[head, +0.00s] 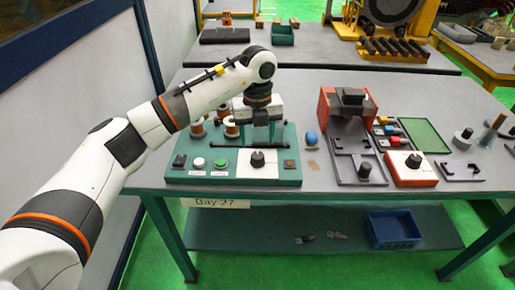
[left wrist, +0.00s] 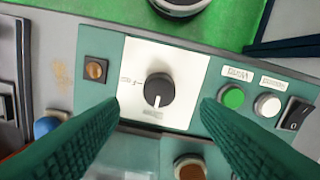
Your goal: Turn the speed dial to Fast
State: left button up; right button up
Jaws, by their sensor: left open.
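The speed dial (head: 257,159) is a black round knob on a white plate on the front of the green winding station (head: 190,178). In the left wrist view the dial (left wrist: 159,90) sits mid-picture, its white pointer line toward the bottom of the picture. Small markings lie left of and below it, too small to read. My left gripper (head: 263,136) is above and behind the dial, pointing down. In the wrist view its green fingers (left wrist: 159,108) are spread wide, one on each side of the dial, with nothing between them. My right gripper is not in view.
A green button (left wrist: 233,97), a white button (left wrist: 267,105) and a black rocker switch (left wrist: 296,113) are beside the dial plate. Copper spools (head: 231,127) stand behind. A blue knob (head: 311,138) and a red box with another dial (head: 413,162) are to the right.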

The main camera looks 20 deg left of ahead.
aim_at(258, 155)
pick_arm(q)
jog(key=shift+f+p, duration=0.3)
jog(key=shift+f, duration=2.35)
jog(key=c, duration=1)
